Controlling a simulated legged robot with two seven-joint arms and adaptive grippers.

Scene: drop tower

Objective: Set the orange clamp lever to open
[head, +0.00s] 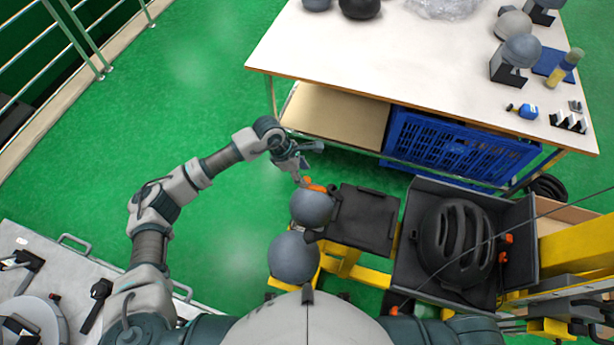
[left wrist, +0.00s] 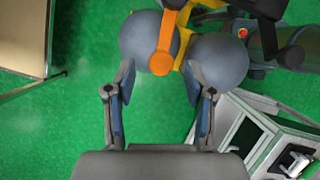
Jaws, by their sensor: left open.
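The orange clamp lever (head: 315,187) is a small orange bar beside a grey ball-shaped headform (head: 312,208) at the yellow and black machine. In the left wrist view the lever (left wrist: 163,42) hangs from a dark pivot at the top edge, its rounded end towards my gripper. My left gripper (head: 297,166) is just beyond the lever in the head view. In the left wrist view its two fingers (left wrist: 160,82) are apart, with the lever's end slightly above the gap between the tips. Nothing is held; contact cannot be told. My right gripper is not in view.
Another grey headform (head: 293,258) sits close by. A black plate (head: 365,218) and a black tray (head: 408,265) with a dark helmet (head: 455,240) lie to the right. A white table (head: 400,70) with a blue crate (head: 455,145) below stands beyond.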

